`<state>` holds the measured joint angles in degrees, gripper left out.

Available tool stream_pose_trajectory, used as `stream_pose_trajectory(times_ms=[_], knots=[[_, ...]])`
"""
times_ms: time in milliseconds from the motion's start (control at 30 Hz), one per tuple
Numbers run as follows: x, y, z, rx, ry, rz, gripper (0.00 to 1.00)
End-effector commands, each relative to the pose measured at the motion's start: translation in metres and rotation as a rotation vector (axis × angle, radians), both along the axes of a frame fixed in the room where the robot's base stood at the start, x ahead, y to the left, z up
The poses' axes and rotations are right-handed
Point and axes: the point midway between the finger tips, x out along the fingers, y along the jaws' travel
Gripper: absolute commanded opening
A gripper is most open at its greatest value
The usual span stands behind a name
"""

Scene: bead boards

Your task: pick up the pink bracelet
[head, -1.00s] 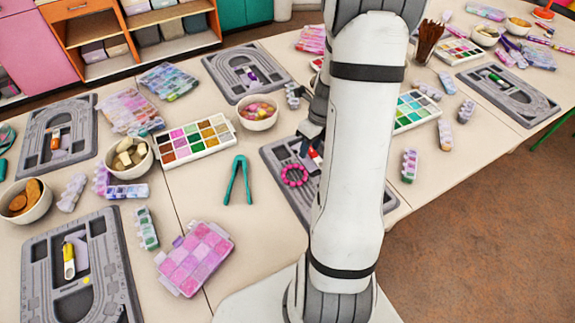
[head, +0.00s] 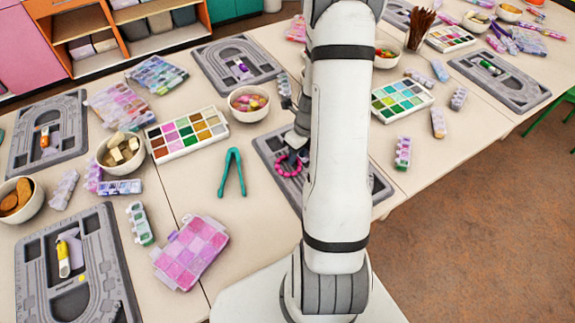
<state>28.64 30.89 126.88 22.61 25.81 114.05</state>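The pink bracelet (head: 287,165) is a beaded ring at the left part of a grey bead board (head: 268,149), just left of my white arm. Part of its right side is hidden. My gripper (head: 299,150) shows only in part beside the arm, dark and small, right at the bracelet's upper edge in the picture. Its fingertips are too small and covered to tell whether they are open or touch the bracelet. My arm hides the middle of the board.
Green tweezers (head: 232,172) and a pink bead case (head: 191,252) lie to the left. A bowl of colourful beads (head: 248,103) and a bead palette (head: 187,133) stand behind them. A second palette (head: 401,98) is right of my arm.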

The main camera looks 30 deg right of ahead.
Motion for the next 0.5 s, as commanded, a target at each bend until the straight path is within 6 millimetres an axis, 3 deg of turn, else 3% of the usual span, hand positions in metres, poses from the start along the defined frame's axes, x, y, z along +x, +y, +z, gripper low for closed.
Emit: stream_pose_trajectory(times_ms=[367,500], knots=[[0.0003,0.0004,0.0003,0.000,0.000,0.002,0.01],[0.0004,0.0005,0.0003,0.000,0.000,0.002,0.00]])
